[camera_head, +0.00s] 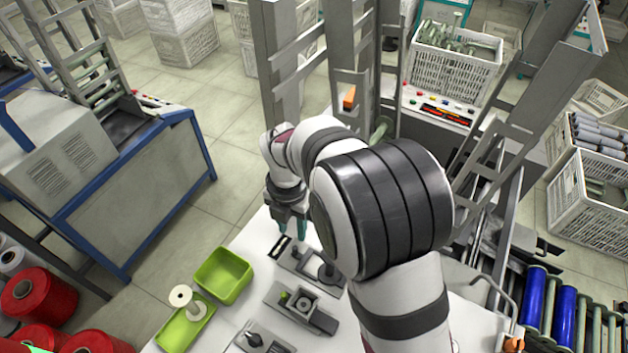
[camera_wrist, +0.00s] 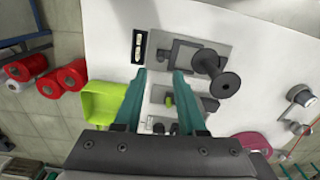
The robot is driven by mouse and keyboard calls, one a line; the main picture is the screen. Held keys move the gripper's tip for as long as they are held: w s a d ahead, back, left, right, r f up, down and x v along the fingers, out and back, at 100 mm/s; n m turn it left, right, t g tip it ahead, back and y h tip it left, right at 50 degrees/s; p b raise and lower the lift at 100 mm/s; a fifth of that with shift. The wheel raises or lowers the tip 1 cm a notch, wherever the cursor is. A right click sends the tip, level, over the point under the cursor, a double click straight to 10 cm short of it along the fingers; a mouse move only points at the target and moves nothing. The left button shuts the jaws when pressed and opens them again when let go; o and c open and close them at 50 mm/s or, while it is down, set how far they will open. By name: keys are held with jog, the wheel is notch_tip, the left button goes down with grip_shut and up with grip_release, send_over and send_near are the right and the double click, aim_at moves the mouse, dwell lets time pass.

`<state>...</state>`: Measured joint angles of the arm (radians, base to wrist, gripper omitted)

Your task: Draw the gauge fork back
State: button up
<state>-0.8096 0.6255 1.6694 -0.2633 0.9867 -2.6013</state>
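My gripper (camera_head: 291,236) is over the white table, pointing down. In the wrist view its two teal fingers (camera_wrist: 160,76) are apart with nothing between them. A grey plate (camera_wrist: 215,49) lies just beyond the fingertips, carrying a dark squared bracket (camera_wrist: 186,48) and a dark spool (camera_wrist: 215,76). The bracket may be the gauge fork; I cannot tell for sure. In the head view the plate (camera_head: 292,258) is just below the fingers, partly hidden by my arm. A small black-and-white strip (camera_wrist: 138,46) lies left of the plate; it also shows in the head view (camera_head: 280,247).
A second fixture (camera_head: 318,320) with a green knob (camera_head: 284,297) stands nearer, with another dark fixture (camera_head: 255,341) below it. A green bin (camera_head: 224,274) and a green tray (camera_head: 176,334) with a white spool (camera_head: 190,302) are to the left. Metal uprights (camera_head: 283,80) rise behind.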

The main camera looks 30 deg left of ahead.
aim_at(294, 247)
jog(key=shift+f, duration=3.65)
grip_shut()
jog(key=shift+a, duration=0.7)
jog(key=shift+o, duration=0.2)
grip_release()
notch_tip(294, 247, up, 7)
